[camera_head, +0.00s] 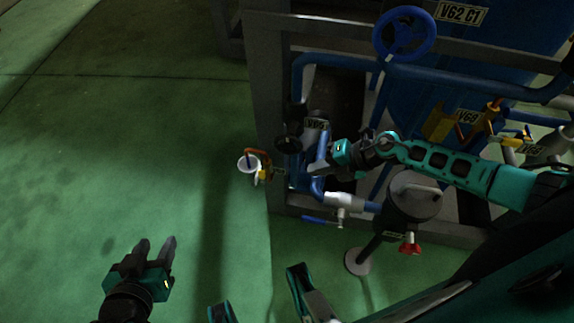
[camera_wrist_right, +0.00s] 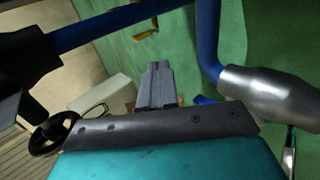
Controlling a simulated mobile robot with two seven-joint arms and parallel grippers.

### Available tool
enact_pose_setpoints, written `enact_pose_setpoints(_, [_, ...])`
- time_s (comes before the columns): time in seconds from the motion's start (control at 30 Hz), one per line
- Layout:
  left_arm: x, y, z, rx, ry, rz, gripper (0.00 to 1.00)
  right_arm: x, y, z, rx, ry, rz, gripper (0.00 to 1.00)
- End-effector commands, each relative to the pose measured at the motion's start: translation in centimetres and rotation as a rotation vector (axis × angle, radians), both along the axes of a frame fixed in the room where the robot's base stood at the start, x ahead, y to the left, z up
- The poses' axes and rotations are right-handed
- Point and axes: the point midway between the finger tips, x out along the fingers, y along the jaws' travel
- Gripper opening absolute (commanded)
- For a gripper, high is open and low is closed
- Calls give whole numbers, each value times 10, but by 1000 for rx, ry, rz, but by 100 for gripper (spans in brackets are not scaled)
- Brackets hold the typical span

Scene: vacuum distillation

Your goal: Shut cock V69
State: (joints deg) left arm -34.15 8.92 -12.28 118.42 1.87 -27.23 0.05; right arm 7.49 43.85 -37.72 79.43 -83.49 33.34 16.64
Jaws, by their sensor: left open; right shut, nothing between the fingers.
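My right gripper (camera_head: 314,171) is shut and empty beside the blue vertical pipe, above left of the silver fitting. Its closed fingers (camera_wrist_right: 157,82) show in the wrist view. My left gripper (camera_head: 157,246) is open and empty over the green floor at lower left.
A blue handwheel (camera_head: 404,33) sits under the V62 C1 label (camera_head: 461,12). A dark handwheel (camera_head: 289,144) and an orange-handled valve (camera_head: 258,163) are left of my right gripper. Yellow valves (camera_head: 440,122) stand at right by the V68 label. The floor at left is clear.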

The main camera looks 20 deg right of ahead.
Motion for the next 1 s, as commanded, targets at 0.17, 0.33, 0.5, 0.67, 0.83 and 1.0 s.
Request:
enact_pose_setpoints(0.17, [0,0,-11,0,0,0,45,11,17,-19,4,-2,1,0])
enact_pose_setpoints(0.33, [1,0,-27,0,-1,0,45,26,40,-46,4,-2,-1,0])
enact_pose_setpoints(0.5, [2,-1,-42,-4,-4,2,45,41,62,-69,4,-1,0,0])
enact_pose_setpoints(0.67, [3,-2,-41,-8,-5,5,45,54,81,-65,3,-3,1,0])
enact_pose_setpoints(0.83, [3,-3,-41,-10,-6,6,45,61,91,-65,2,-1,-1,0])
enact_pose_setpoints(1.0, [4,-3,-41,-10,-7,4,45,62,94,-65,1,-1,0,0])
